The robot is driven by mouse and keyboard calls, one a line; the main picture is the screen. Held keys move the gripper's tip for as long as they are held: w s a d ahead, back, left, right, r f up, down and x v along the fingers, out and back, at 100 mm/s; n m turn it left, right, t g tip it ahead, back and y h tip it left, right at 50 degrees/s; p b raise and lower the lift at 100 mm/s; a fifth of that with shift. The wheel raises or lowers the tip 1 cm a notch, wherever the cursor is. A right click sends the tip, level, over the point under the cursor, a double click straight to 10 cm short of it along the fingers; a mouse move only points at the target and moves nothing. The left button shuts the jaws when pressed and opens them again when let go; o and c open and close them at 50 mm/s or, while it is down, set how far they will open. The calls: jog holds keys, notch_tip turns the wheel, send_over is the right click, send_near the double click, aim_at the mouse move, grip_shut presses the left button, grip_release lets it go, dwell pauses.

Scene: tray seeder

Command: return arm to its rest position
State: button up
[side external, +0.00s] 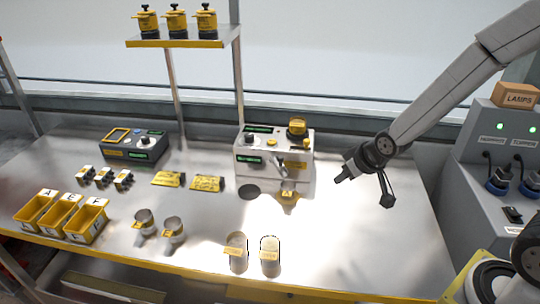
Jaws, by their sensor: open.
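My gripper (362,188) is in the air above the right part of the metal bench, at the end of my grey arm, which reaches in from the upper right. Its dark fingers are spread wide, one toward the left and one pointing down. Nothing is between them. The gripper is to the right of the white seeder machine (248,153) and apart from it. A yellow-labelled piece (287,197) sits at the front of the machine.
Two clear cups (270,247) stand near the front edge. Two more cups (173,229) and yellow bins (87,221) are at left. A grey lamp panel (478,205) stands at right. A shelf (180,43) holds yellow pots. The bench's right part (380,245) is clear.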

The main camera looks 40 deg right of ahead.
jog(key=s+a+r+g, duration=0.1)
jog(key=s+a+g, duration=0.1)
jog(key=s, duration=0.8)
jog(key=shift+s+a+g, duration=0.15)
jog(key=shift+a+g, duration=0.1)
jog(key=shift+g, duration=0.65)
